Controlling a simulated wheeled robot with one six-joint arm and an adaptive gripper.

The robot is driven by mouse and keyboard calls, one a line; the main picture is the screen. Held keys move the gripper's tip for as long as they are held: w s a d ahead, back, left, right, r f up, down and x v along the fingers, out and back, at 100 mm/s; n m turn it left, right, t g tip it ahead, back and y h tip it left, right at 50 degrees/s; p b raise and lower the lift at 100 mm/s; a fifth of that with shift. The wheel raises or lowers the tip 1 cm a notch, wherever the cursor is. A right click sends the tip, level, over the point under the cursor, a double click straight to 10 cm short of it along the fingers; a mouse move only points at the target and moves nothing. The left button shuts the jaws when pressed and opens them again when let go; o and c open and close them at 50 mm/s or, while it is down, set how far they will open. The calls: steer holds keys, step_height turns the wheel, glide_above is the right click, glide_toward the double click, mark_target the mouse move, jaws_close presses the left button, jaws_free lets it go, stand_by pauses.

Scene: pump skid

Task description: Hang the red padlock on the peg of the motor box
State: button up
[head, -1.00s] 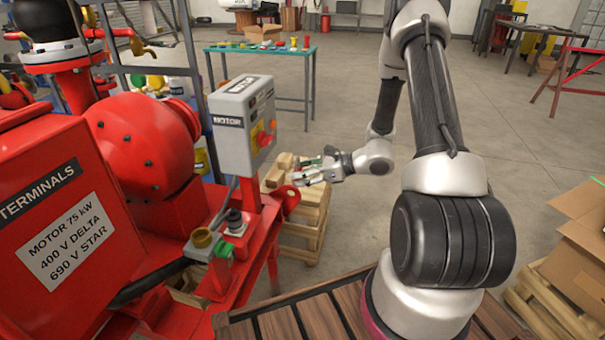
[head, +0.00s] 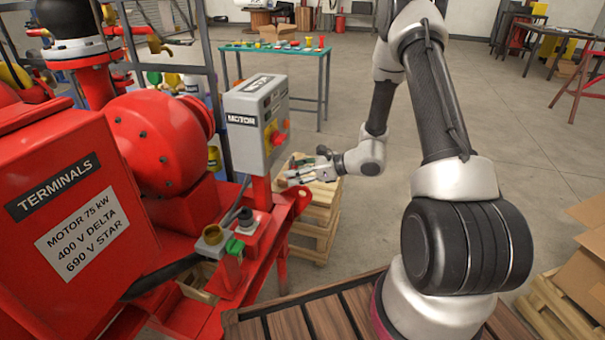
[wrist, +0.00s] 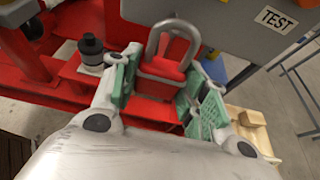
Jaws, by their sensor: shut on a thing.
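The grey motor box (head: 256,125) stands on a red post, with a yellow plate and red knob on its right side. My gripper (head: 298,176) is to the right of and below the box in the head view. In the wrist view, the green finger pads of my gripper (wrist: 158,88) are shut on the red padlock (wrist: 166,70). Its grey shackle loop (wrist: 174,28) points up and away, toward the box's grey panel (wrist: 235,25). Much of the padlock's body is hard to separate from the red frame behind. I cannot make out the peg.
A black-topped push button (wrist: 91,50) sits on the red skid left of the gripper. It also shows in the head view (head: 246,220), near a green button (head: 235,246). A pallet stack (head: 318,215) stands below the gripper. Open floor lies to the right.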

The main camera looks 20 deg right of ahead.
steer(key=shift+w+a+f, duration=0.1)
steer(key=shift+w+a, duration=0.75)
steer(key=shift+a, duration=0.3)
steer(key=shift+w+a+f, duration=0.35)
steer(key=shift+a+f, duration=0.1)
steer(key=shift+a, duration=0.05)
steer(key=o, duration=1.2)
steer(key=shift+c, duration=0.2)
